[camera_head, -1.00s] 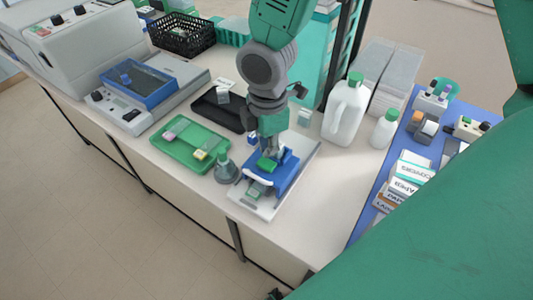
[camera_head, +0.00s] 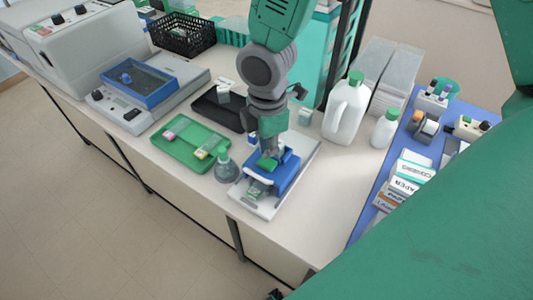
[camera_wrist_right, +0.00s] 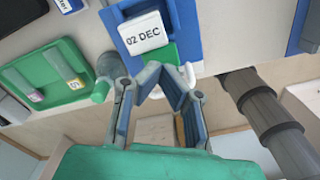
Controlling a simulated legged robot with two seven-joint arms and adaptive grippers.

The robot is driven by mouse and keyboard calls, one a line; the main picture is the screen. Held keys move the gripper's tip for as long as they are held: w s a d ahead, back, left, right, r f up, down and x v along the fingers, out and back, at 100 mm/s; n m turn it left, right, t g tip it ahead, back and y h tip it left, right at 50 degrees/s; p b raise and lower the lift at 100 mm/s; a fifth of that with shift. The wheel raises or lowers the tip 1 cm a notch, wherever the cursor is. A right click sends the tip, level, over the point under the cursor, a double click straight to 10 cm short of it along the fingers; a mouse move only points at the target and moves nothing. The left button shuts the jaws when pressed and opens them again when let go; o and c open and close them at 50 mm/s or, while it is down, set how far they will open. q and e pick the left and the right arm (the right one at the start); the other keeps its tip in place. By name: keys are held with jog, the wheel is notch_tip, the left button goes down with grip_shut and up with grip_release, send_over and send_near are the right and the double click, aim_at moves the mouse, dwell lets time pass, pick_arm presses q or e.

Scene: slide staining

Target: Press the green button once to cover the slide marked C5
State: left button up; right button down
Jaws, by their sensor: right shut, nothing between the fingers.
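The stainer-like device has a blue body (camera_head: 287,181) on a white base (camera_head: 310,153) near the table's front edge. A green button (camera_head: 267,163) shows on top of the blue body. A small slide with green marks (camera_head: 256,192) lies at its front end; I cannot read its label. My right gripper (camera_head: 268,152) points down at the green button, shut and empty; I cannot tell if it touches. In the right wrist view its fingertips (camera_wrist_right: 165,75) meet close to a green surface (camera_wrist_right: 155,54), beside a white block reading "02 DEC" (camera_wrist_right: 143,33). My left gripper is out of view.
A flask (camera_head: 225,168) and a green tray (camera_head: 183,147) with small labelled items stand left of the device. A white jug (camera_head: 345,112) and a small bottle (camera_head: 384,130) stand behind right. Bare table lies to the device's right.

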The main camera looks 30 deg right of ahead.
aim_at(267, 161)
jog(key=shift+f+b, duration=0.95)
jog(key=shift+f, duration=0.75)
dwell(1.1)
notch_tip(267, 161, up, 7)
jog(key=p, duration=0.7)
jog(key=shift+r+p, duration=0.15)
jog(key=shift+p, duration=0.2)
dwell(0.7)
